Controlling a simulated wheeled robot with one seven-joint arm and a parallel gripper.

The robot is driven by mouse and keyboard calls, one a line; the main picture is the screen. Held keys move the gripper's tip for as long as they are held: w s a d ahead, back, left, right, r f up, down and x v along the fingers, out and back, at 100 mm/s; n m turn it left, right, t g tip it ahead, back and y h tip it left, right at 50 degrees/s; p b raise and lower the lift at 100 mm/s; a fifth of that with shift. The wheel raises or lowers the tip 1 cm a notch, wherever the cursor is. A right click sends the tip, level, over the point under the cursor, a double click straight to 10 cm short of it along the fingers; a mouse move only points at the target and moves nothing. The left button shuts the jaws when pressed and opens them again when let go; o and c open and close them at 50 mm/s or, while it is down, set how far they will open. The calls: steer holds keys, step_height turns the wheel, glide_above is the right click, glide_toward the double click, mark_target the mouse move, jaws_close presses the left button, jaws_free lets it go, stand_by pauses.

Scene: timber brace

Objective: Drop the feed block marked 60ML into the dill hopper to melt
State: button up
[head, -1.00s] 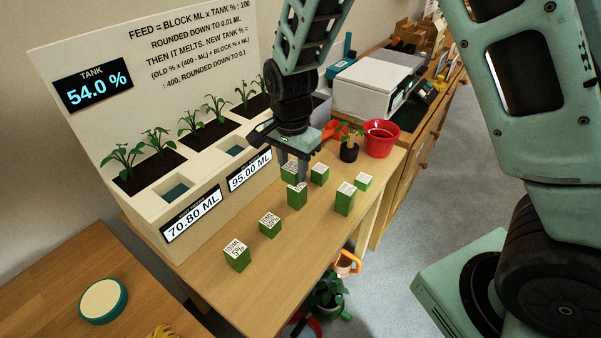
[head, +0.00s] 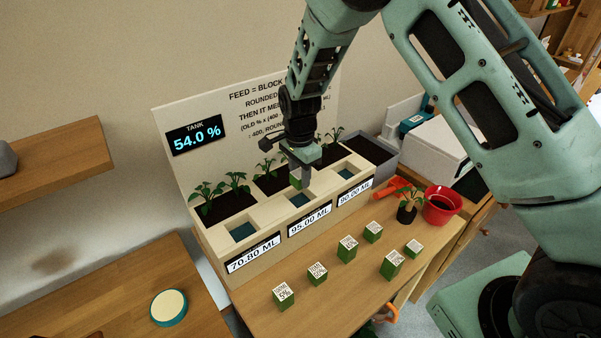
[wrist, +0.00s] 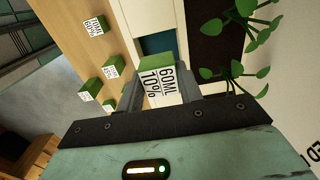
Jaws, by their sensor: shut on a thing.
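My gripper (head: 299,177) is shut on a green feed block (head: 296,182) with a white label. In the wrist view the held block (wrist: 160,82) reads 60ML 10%. In the head view it hangs over the planter box (head: 225,262), near the middle of its three square hopper openings (head: 300,200). The left opening (head: 242,232) is above the 70.80 ML display and the right opening (head: 347,173) is above the 90.00 ML one. The middle display reads 95.00 ML. The hopper names are too small to read. The tank screen (head: 197,136) shows 54.0 %.
Several other green blocks, such as one at the front (head: 284,297), stand on the wooden table (head: 345,300) before the planter. A red pot (head: 441,205) and a small potted plant (head: 407,212) stand at the right. Seedlings (head: 236,182) rise behind the openings.

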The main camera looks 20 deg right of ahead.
step_height(320, 180, down, 7)
steer(key=b, duration=0.5)
steer(key=shift+f, duration=0.2)
steer(key=o, duration=1.1)
steer(key=shift+c, duration=0.2)
steer(key=shift+w+r, duration=0.15)
steer(key=shift+r, duration=0.35)
step_height(320, 180, up, 16)
steer(key=r+b, duration=0.1)
steer(key=b, duration=0.1)
steer(key=s+a+r+n+y, duration=0.1)
steer(key=s+a+n, duration=0.4)
steer(key=s, duration=0.4)
steer(key=s+a+n, duration=0.3)
steer(key=s+n, duration=0.3)
steer(key=s, duration=0.3)
steer(key=s+d+f+n, duration=0.1)
steer(key=s+n, duration=1)
steer(key=s, duration=0.5)
steer(key=shift+d+f, duration=0.35)
steer(key=shift+d, duration=0.05)
